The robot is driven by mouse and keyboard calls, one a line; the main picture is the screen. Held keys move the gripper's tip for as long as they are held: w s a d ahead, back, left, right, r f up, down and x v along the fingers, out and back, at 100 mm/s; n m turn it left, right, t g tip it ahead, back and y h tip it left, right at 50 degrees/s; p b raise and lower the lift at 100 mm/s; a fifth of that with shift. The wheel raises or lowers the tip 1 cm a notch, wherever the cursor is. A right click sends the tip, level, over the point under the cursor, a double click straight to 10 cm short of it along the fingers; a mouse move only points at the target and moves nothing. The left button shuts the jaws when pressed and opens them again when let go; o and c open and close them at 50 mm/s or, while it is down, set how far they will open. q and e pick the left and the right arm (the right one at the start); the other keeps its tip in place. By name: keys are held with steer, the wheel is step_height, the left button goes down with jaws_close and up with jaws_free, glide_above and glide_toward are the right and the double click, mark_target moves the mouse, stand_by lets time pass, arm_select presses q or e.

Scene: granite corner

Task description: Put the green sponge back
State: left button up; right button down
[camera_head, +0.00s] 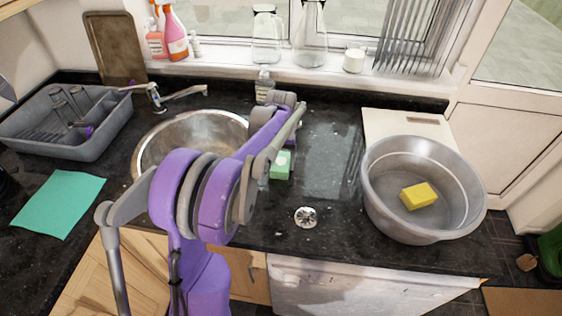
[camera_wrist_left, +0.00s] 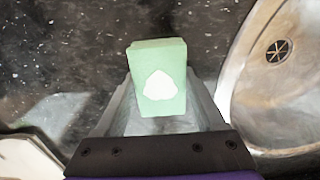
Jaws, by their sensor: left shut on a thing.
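The green sponge (camera_head: 281,167) is a small pale green block with a white patch. In the head view it is just right of the round metal sink (camera_head: 146,150), partly hidden by my arm. In the left wrist view the sponge (camera_wrist_left: 158,55) is between the fingers of my left gripper (camera_wrist_left: 160,112), which is shut on it. The dark counter is below it, and the sink rim (camera_wrist_left: 236,75) is to the right. I cannot tell whether the sponge touches the counter. My right gripper is not in view.
A grey basin (camera_head: 384,210) with a yellow sponge (camera_head: 418,196) stands at the right. A grey dish rack (camera_head: 95,145) and a green cloth (camera_head: 58,204) are at the left. Bottles (camera_head: 175,35) and glass jugs (camera_head: 267,40) line the sill. Bare counter (camera_head: 330,160) lies between sink and basin.

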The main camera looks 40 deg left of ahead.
mark_target(281, 161)
arm_select(q)
steer(key=o, duration=1.3)
step_height(281, 161, up, 12)
steer(key=s+d+f+m+t, duration=0.1)
steer(key=s+d+m+t, duration=0.2)
steer(key=s+d, duration=0.75)
steer(key=s+d+f+m+t, duration=0.1)
steer(key=s+d+f, duration=0.1)
steer(key=s+d, duration=0.1)
steer(key=s+d+f+m+t, duration=0.1)
steer(key=s+d+f, duration=0.1)
steer(key=d+f, duration=0.1)
steer(key=s+d+f+p, duration=0.1)
steer(key=s+d+f, duration=0.2)
steer(key=d, duration=0.1)
steer(key=shift+s+m+t, duration=0.3)
steer(key=shift+m+t, duration=0.1)
